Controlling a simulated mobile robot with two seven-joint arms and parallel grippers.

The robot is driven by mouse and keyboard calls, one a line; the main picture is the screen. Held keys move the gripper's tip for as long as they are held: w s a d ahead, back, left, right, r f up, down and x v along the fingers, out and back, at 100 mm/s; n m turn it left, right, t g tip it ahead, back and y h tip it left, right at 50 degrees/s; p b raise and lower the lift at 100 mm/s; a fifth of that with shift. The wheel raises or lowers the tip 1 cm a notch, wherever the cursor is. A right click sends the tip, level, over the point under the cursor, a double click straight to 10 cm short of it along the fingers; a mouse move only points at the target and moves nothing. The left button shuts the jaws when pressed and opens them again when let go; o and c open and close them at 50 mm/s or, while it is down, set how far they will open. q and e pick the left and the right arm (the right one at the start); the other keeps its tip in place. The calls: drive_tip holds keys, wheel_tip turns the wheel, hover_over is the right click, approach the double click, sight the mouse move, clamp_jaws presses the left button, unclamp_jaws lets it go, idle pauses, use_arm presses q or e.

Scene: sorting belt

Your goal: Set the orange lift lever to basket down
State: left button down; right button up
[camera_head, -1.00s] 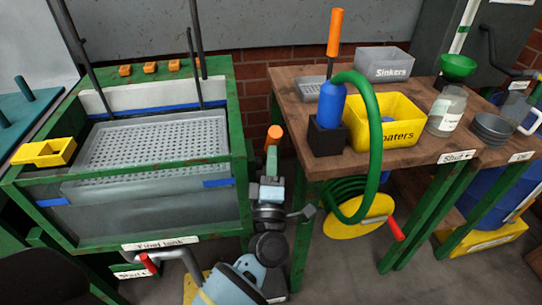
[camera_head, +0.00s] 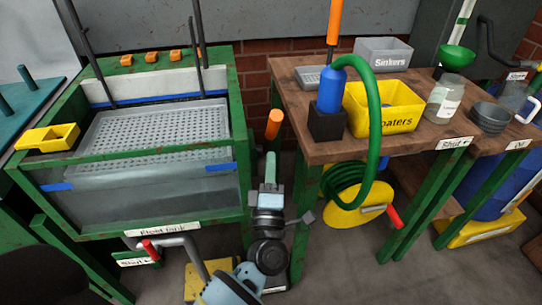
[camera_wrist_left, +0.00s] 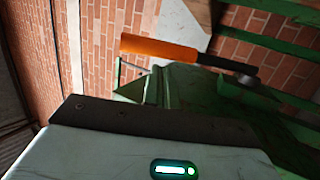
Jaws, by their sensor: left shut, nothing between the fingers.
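The orange lift lever (camera_head: 274,124) stands at the right side of the float tank (camera_head: 170,230). Its orange handle (camera_wrist_left: 160,48) also shows in the left wrist view, lying across the picture with a black collar at its right end. My left gripper (camera_head: 270,158) is shut and empty, just below the orange handle in the head view. I cannot tell whether it touches the lever, whose lower part is hidden. The grey perforated basket (camera_head: 155,130) sits level near the tank's top, above the water. My right gripper is not in view.
A wooden table (camera_head: 425,150) stands right of my left arm, with a blue bottle (camera_head: 331,88), yellow floaters bin (camera_head: 385,105) and grey sinkers bin (camera_head: 383,54). A green hose (camera_head: 374,150) hangs over its front. A narrow gap separates tank and table.

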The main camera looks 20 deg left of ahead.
use_arm(q)
drive_tip(key=f+v, duration=0.1)
drive_tip(key=v, duration=0.7)
drive_tip(key=shift+f+b, duration=0.25)
drive_tip(key=shift+b, duration=0.2)
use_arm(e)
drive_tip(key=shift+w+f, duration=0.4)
use_arm(q)
drive_tip(key=shift+s, duration=0.1)
